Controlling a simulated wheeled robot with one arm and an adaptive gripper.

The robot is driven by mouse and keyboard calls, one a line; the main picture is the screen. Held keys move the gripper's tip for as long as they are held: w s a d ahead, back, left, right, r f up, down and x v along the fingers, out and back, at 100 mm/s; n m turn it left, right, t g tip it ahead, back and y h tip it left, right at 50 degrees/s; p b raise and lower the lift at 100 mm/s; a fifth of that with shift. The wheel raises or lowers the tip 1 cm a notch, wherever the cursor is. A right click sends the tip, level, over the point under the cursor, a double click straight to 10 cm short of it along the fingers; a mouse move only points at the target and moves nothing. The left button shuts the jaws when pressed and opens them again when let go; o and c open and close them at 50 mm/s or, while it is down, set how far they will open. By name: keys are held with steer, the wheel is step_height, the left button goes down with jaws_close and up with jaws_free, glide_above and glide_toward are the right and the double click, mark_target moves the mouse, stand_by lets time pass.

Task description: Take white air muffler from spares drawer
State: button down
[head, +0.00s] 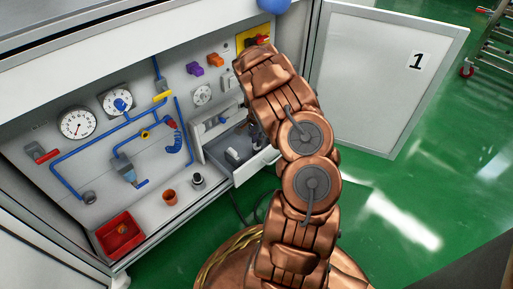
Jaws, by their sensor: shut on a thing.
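The spares drawer (257,166) is pulled out from the lower right of the cabinet panel. My gripper (257,140) is a small dark shape over the drawer, partly hidden behind my copper arm. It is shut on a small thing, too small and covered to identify. A pale grey-white piece (232,155) lies in the drawer, left of my gripper. I cannot tell whether it is a white air muffler. The right part of the drawer's inside is hidden by my arm.
The cabinet door (385,85) marked 1 stands open at right. Gauges (78,123), blue pipes and valves cover the panel. A red bin (120,235), a brown pot (170,197) and a small grey-white fitting (198,180) stand on the cabinet floor.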

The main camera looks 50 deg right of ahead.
steer(key=shift+r+p, duration=0.45)
steer(key=shift+r, duration=0.55)
steer(key=shift+r, duration=0.3)
steer(key=shift+r+p, duration=0.6)
steer(key=shift+r, duration=0.7)
steer(key=shift+r, duration=0.15)
step_height(320, 180, up, 7)
steer(key=p, duration=0.3)
stand_by(0.5)
